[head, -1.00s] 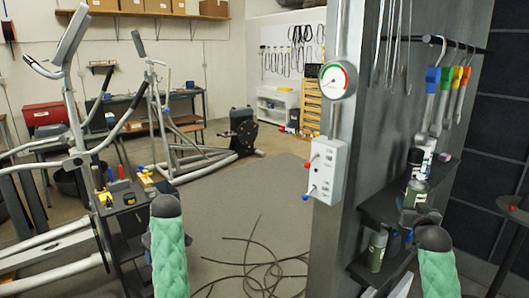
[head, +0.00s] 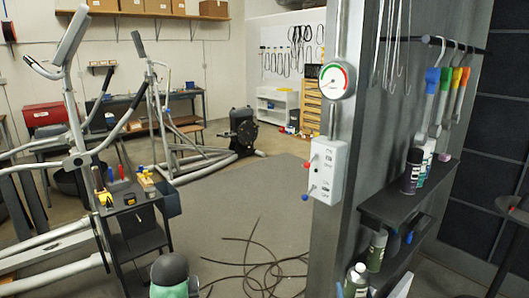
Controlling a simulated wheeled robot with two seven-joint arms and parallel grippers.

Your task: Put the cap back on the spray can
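A dark spray can (head: 411,171) with a pale lower label stands upright at the front of the upper shelf on the pillar. A small purple piece, possibly a cap (head: 444,157), lies farther back on that shelf. A green can with a pale top (head: 357,279) shows at the bottom edge, cut off below; I cannot tell what supports it. Another green can (head: 376,250) stands on the lower shelf. My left arm shows only as a green-sleeved part at the bottom, its gripper out of sight. No fingers of my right gripper can be made out.
The upper shelf (head: 385,207) also holds pale cans (head: 426,162) behind the dark one. Tools with coloured handles (head: 446,78) hang above. A gauge (head: 337,80) and control box (head: 329,171) are on the pillar. Cables (head: 259,263) lie on the open floor.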

